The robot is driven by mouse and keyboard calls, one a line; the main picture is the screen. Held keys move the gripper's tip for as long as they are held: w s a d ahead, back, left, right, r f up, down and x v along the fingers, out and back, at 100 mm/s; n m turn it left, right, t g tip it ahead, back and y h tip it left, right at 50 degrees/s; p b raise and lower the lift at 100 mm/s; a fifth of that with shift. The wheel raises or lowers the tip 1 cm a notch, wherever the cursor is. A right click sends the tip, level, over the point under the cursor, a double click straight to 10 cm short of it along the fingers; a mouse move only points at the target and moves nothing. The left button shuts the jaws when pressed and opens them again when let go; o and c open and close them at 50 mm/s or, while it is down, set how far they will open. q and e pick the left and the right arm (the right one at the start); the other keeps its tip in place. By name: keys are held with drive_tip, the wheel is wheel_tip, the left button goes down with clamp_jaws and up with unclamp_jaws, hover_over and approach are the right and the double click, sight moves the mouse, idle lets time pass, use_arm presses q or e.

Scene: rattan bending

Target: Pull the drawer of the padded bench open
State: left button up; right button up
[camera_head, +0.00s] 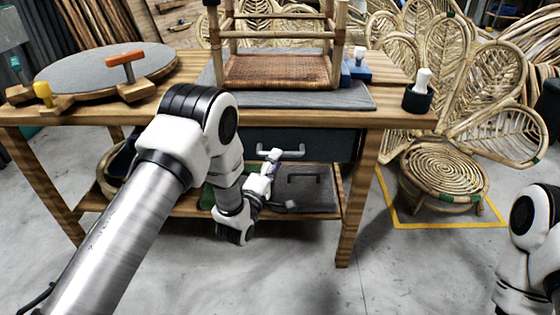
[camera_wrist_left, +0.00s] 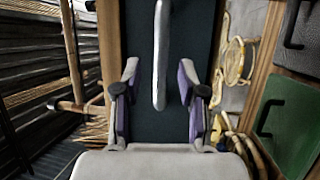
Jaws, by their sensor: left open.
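The padded bench is a wooden workbench (camera_head: 392,117) with a grey pad on its top. Its dark drawer (camera_head: 335,146) sits under the top and looks closed, with a pale bar handle (camera_head: 296,153) on its front. My left gripper (camera_head: 273,160) is just in front of the drawer, near the handle. In the left wrist view the handle (camera_wrist_left: 160,60) runs upright in the picture, and its lower end lies between the two open fingers of the gripper (camera_wrist_left: 160,95). I cannot tell whether the fingers touch it. My right gripper is out of view.
A rattan frame (camera_head: 280,72) stands on the pad (camera_head: 355,97). A round grey board (camera_head: 105,68) with clamps is at left. A lower shelf holds grey and green cases. A rattan chair (camera_head: 440,170) stands right; the floor (camera_head: 370,285) in front is clear.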

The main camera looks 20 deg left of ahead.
use_arm(q)
drive_tip(key=x, duration=0.3)
drive_tip(key=shift+w, duration=0.4)
clamp_jaws()
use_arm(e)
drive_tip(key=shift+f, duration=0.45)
use_arm(q)
drive_tip(key=shift+s, duration=0.1)
